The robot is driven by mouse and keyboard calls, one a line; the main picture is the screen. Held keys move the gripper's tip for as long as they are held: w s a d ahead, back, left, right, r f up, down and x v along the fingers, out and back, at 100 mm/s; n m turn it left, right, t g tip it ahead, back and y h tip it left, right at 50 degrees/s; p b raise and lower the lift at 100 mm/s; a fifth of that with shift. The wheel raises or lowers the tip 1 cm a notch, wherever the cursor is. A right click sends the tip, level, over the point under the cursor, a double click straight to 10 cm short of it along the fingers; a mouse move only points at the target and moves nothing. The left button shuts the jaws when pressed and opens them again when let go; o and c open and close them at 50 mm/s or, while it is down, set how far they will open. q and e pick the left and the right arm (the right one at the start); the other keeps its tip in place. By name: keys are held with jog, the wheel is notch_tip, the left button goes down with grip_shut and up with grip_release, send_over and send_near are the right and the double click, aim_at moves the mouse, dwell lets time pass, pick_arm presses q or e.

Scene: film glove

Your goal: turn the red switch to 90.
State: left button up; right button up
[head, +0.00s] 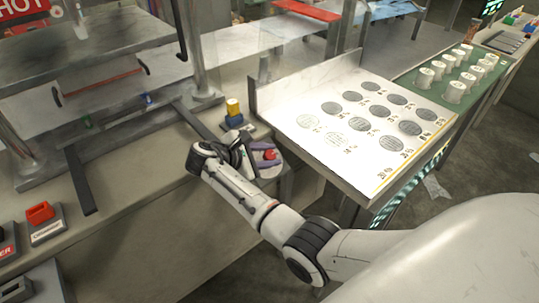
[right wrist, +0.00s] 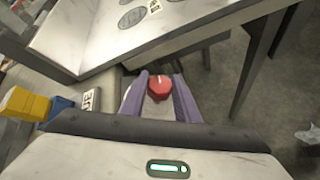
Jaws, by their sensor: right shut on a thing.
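The red switch (head: 270,154) is a small round knob on a pale box at the right end of the grey bench. In the right wrist view the red switch (right wrist: 159,88) shows a small pale line on its top. My right gripper (head: 266,157) reaches it from the left, with purple fingers on either side of the knob. In the right wrist view the right gripper (right wrist: 160,82) is shut on the switch between its fingers. The switch's scale is too small or hidden to read. My left gripper is not in view.
A metal press frame (head: 110,58) stands behind.

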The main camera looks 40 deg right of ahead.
jog(key=o, duration=1)
jog(key=shift+d, duration=0.1)
jog(key=shift+o, duration=0.2)
jog(key=v, duration=1)
